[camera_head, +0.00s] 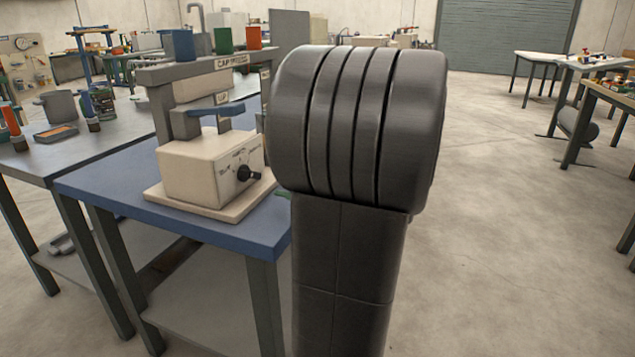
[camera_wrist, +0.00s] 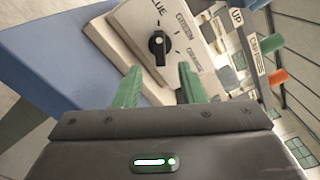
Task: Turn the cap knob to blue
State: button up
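The cap knob (camera_head: 248,174) is a small black knob on the sloped front of the cream cap press box (camera_head: 203,172). It also shows in the wrist view (camera_wrist: 158,46), with a light mark on it and printed labels around it. The word BLUE (camera_wrist: 156,10) is partly cut off in the wrist view. I cannot tell for sure which label the knob points at. My gripper (camera_wrist: 159,72) has two green fingers spread apart with nothing between them. In the wrist view the knob lies beyond the gap between the fingertips. My dark arm hides most of the gripper in the head view.
The press stands on a blue-topped table (camera_head: 115,190). A blue lever (camera_head: 216,109) sits above the box, and blue, green and orange cups (camera_head: 223,40) stand on top. A grey bench (camera_head: 75,150) adjoins at left. Open floor (camera_head: 500,200) lies at right.

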aim_at(256, 176)
jog(key=p+v, duration=0.1)
jog(key=v, duration=0.5)
jog(key=shift+d, duration=0.2)
jog(key=shift+a, duration=0.1)
jog(key=b+x, duration=0.3)
jog(key=x, duration=1)
jog(key=shift+a, duration=0.3)
